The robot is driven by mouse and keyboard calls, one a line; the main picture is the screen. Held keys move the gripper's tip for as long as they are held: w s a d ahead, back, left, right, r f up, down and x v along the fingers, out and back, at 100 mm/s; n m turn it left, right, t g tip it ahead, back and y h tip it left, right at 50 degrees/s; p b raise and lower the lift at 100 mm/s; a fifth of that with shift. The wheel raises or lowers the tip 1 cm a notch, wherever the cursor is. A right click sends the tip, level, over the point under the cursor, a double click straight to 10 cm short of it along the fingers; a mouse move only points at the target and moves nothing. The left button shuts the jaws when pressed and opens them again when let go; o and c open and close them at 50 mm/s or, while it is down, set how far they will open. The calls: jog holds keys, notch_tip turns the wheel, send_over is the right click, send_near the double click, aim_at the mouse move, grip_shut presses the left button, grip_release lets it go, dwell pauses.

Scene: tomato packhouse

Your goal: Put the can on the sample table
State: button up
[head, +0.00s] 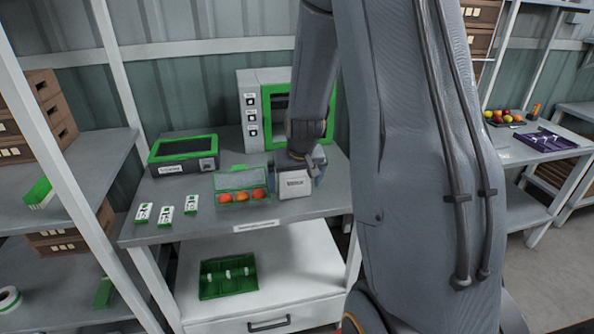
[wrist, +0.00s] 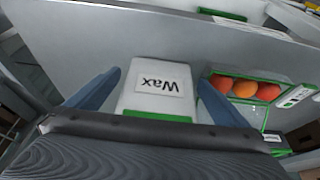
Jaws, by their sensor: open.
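The can is a white container with a "Wax" label and a green band (wrist: 154,88). It shows in the wrist view between the two blue fingers of my gripper (wrist: 160,95), which is open around it. In the head view the white can (head: 295,184) stands on the grey table (head: 215,222), near its front edge, with my gripper (head: 298,168) over it. I cannot tell whether a finger touches it. The grey table has a label on its front edge that is too small to read, so I cannot tell which table is the sample table.
A green box of orange-red tomatoes (head: 240,186) is just left of the can. Several small white-and-green packs (head: 166,216), a green-topped device (head: 183,153) and a green-framed machine (head: 255,108) share the table. A green tray (head: 229,275) lies below. Another table (head: 520,155) with fruit stands right.

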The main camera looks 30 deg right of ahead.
jog(key=b+v, duration=0.2)
jog(key=v, duration=0.9)
jog(key=s+a+f+n+g+y, duration=0.1)
jog(key=s+a+f+n+g, duration=0.2)
jog(key=s+a, duration=1.2)
notch_tip(320, 180, down, 3)
jog(key=shift+s+a+f, duration=0.1)
jog(key=shift+s+a, duration=0.15)
jog(key=shift+s, duration=0.5)
